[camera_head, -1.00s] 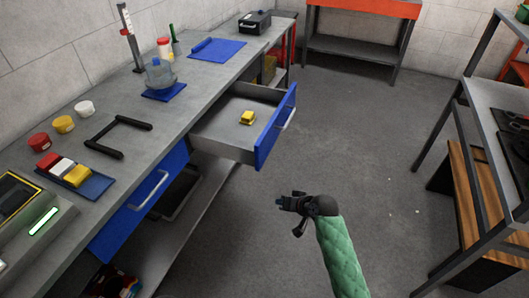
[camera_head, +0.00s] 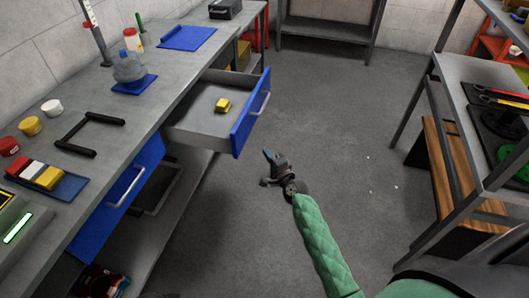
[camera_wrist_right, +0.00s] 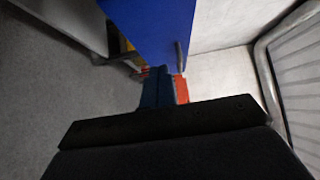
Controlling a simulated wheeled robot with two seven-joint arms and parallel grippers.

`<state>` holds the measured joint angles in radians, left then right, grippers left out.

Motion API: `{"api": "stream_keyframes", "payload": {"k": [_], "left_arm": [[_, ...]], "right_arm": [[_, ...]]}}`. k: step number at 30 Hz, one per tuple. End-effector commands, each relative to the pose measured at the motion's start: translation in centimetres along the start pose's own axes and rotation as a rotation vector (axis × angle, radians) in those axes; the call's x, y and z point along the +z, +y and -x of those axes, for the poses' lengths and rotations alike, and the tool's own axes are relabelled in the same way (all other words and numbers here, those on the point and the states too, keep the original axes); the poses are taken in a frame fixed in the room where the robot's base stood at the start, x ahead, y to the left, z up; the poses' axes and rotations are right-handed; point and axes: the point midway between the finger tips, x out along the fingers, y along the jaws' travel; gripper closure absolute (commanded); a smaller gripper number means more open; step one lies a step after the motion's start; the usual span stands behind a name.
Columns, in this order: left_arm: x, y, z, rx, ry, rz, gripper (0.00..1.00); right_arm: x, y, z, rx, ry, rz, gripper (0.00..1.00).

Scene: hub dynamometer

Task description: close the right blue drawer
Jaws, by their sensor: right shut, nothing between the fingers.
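The right blue drawer (camera_head: 250,112) is pulled out from under the workbench. Its blue front has a silver handle, and a yellow block (camera_head: 222,105) lies inside it. My right gripper (camera_head: 271,158) is shut and empty, in front of the drawer's blue front and a little below it, apart from it in the head view. In the right wrist view the blue front (camera_wrist_right: 150,25) is just beyond the shut fingers (camera_wrist_right: 158,88), with the handle at its right edge. My left gripper is not in view.
The left blue drawer (camera_head: 118,195) is shut under the bench (camera_head: 150,100). A metal shelf (camera_head: 470,110) stands right. The floor between is clear.

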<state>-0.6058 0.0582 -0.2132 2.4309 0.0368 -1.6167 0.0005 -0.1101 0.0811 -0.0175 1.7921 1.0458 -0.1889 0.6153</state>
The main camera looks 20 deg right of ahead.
Motion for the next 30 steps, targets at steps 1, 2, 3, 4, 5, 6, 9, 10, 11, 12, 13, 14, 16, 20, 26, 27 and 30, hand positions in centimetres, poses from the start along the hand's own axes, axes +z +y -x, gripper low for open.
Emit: {"api": "stream_keyframes", "payload": {"k": [1, 2, 3, 4, 5, 6, 9, 10, 11, 12, 13, 14, 16, 20, 26, 27, 30], "left_arm": [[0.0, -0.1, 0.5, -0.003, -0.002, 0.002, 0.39], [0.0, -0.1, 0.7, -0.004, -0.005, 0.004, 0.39], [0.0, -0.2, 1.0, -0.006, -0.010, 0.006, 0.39], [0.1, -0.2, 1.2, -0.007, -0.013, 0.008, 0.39], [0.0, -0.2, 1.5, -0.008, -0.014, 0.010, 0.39], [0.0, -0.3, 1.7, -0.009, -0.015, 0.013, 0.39], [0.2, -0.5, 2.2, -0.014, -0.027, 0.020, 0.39], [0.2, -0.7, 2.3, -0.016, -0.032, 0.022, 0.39], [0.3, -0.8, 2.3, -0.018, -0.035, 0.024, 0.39], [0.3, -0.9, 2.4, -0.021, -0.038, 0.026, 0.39], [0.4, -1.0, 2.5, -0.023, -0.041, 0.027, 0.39], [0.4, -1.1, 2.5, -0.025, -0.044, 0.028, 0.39], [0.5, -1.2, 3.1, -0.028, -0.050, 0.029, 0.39], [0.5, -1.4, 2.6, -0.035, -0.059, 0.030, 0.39], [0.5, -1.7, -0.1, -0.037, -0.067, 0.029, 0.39], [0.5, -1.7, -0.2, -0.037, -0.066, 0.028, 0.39], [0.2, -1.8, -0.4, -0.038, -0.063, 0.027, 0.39]], "right_arm": [[0.0, -0.2, -0.9, -0.001, 0.000, -0.001, 1.00], [0.0, -0.3, -1.4, -0.001, 0.000, -0.001, 1.00], [0.0, -0.2, -2.0, -0.001, 0.000, -0.001, 1.00], [0.0, -0.2, -2.5, -0.001, 0.000, 0.000, 1.00], [0.0, -0.3, -3.0, -0.001, 0.000, 0.000, 1.00], [0.0, -0.2, -3.7, -0.001, 0.000, 0.001, 1.00], [0.0, -0.2, -5.3, 0.000, -0.001, 0.002, 1.00], [0.0, -0.2, -5.8, 0.000, -0.001, 0.002, 1.00], [0.0, -0.2, -6.3, 0.001, -0.001, 0.001, 1.00], [0.0, -0.2, -6.9, 0.000, -0.002, 0.001, 1.00], [0.0, -0.2, -7.4, 0.001, -0.002, 0.002, 1.00], [0.0, -0.2, -7.8, 0.001, -0.001, 0.002, 1.00], [0.7, -0.2, -8.6, 0.001, -0.001, 0.001, 1.00], [1.8, -0.1, -9.7, 0.002, -0.002, 0.002, 1.00], [2.7, 0.0, -10.5, 0.001, -0.001, 0.002, 1.00], [2.8, 0.0, -10.6, 0.001, -0.001, 0.002, 1.00], [2.8, 0.0, -10.7, 0.001, -0.001, 0.002, 1.00]]}}
